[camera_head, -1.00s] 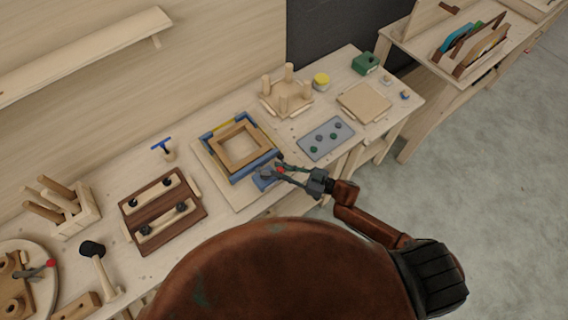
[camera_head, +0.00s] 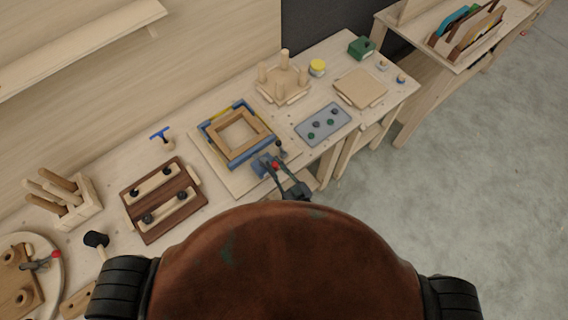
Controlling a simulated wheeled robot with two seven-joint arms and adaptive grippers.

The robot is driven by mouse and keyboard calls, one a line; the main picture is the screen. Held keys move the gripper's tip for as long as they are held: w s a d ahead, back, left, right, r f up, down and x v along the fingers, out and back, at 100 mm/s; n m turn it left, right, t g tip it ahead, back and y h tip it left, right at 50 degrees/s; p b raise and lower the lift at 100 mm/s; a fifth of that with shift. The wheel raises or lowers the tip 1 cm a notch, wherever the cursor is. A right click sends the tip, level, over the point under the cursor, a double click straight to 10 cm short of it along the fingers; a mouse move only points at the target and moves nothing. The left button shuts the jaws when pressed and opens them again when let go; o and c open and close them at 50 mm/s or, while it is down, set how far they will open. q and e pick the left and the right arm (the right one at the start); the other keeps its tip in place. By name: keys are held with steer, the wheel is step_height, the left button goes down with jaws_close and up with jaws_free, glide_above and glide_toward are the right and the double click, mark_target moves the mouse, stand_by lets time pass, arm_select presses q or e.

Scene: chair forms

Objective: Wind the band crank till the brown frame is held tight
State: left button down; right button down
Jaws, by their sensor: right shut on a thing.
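The brown frame (camera_head: 259,126) lies flat inside a blue band clamp (camera_head: 206,135) with a yellow piece at its far side, on a pale board (camera_head: 240,186). Whether the band touches the frame all round is too small to tell. The blue crank housing (camera_head: 260,168) sits at the near right corner of the clamp. My left gripper is not in view.
A grey tray with dark and green knobs (camera_head: 323,124) lies to the right. A dark brown clamping board (camera_head: 185,212) lies to the left. An upturned stool form (camera_head: 284,82) and a yellow jar (camera_head: 317,67) stand behind. A blue-handled tool (camera_head: 161,135) stands at the back left.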

stand_by(0.5)
steer(key=c, duration=1.7)
jaws_free()
steer(key=shift+c, duration=0.2)
steer(key=shift+s, duration=0.15)
steer(key=v, duration=1.1)
steer(key=shift+s+d, duration=0.2)
steer(key=shift+s, duration=0.15)
